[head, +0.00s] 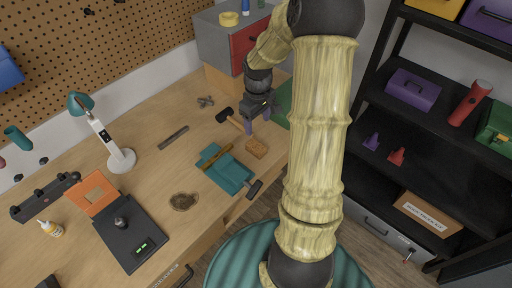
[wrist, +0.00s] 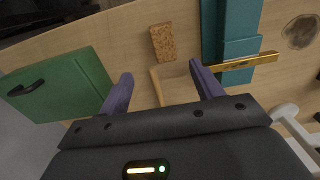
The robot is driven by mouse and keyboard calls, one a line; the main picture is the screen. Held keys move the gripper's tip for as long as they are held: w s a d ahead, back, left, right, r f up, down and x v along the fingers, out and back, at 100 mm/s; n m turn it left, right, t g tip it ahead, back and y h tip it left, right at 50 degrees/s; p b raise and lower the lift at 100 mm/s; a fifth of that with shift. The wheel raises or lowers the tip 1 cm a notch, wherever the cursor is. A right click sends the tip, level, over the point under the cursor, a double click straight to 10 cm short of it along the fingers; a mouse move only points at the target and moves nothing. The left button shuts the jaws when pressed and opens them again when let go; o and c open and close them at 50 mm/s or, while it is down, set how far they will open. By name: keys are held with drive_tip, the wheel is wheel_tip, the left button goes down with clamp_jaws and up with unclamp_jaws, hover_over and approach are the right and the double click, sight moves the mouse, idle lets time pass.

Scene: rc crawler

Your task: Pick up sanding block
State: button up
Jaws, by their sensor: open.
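The sanding block, a small brown speckled block (head: 257,148), lies on the wooden workbench (head: 185,95) near its front edge. In the wrist view the block (wrist: 163,42) lies beyond the fingertips, roughly centred between them. My gripper (head: 258,121) is above the bench, a little behind the block in the head view. Its two purple fingers are spread and empty, and the gripper (wrist: 161,72) does not touch the block.
A hammer (head: 224,115) lies close to my gripper. A green case (wrist: 60,88) stands at the left in the wrist view. A dark shelf unit (head: 430,140) stands to the right.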

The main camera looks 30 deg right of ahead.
hover_over(256, 145)
drive_tip(key=f, duration=0.6)
drive_tip(key=shift+w+d+f, duration=0.1)
drive_tip(key=shift+d+f, duration=0.15)
drive_tip(key=shift+d, duration=0.1)
drive_tip(key=shift+p, duration=0.3)
drive_tip(key=shift+a+f+p, duration=0.2)
drive_tip(key=shift+f+p, duration=0.1)
drive_tip(key=shift+f, duration=1)
drive_tip(key=shift+a+f+p, duration=0.15)
drive_tip(key=shift+f+p, duration=0.1)
drive_tip(key=shift+f, duration=1.05)
drive_tip(key=shift+s, duration=0.2)
drive_tip(key=c, duration=1.1)
